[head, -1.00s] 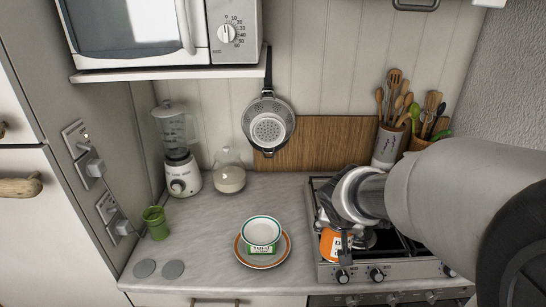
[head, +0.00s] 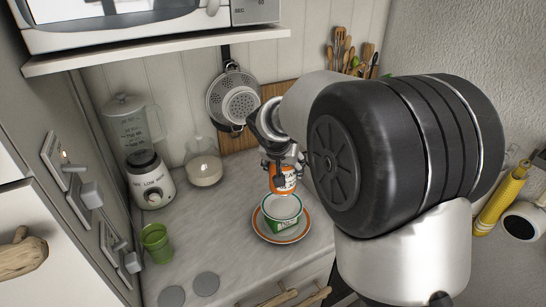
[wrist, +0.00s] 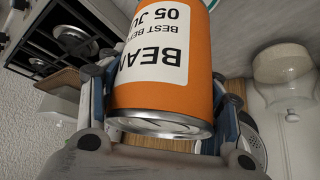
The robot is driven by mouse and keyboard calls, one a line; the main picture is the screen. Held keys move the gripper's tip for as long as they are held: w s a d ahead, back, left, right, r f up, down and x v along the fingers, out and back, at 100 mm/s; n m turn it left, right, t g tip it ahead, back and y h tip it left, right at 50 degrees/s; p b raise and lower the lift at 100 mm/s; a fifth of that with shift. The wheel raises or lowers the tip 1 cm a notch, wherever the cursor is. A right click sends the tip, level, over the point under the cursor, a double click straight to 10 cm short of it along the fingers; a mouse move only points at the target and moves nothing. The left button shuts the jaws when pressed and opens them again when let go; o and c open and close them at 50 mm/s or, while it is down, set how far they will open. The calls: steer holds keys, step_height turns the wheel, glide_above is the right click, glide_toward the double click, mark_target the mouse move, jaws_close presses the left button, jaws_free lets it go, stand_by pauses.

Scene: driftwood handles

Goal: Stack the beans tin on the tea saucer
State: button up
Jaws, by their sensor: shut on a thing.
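The orange beans tin (head: 284,181) with a white label is held in my gripper (head: 281,163). The gripper is shut on it, and the fingers show on both sides of the tin (wrist: 165,80) in the wrist view. The tub sits on the tea saucer (head: 259,229), which has an orange-brown rim. The tub covers the saucer's middle. I cannot tell whether the tin touches the tub.
A green cup (head: 156,245) and two grey discs (head: 206,284) lie left of the saucer. A blender (head: 148,170) and a glass jar (head: 204,168) stand at the back left. My arm hides the stove. The counter between cup and saucer is clear.

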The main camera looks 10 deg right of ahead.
steer(key=shift+w+f, duration=0.15)
steer(key=shift+w, duration=0.3)
steer(key=shift+w+d+f, duration=0.1)
steer(key=shift+d+f, duration=0.1)
steer(key=shift+f+b, duration=1.7)
steer(key=shift+f, duration=0.95)
steer(key=shift+f+b, duration=1.3)
steer(key=o, duration=1.5)
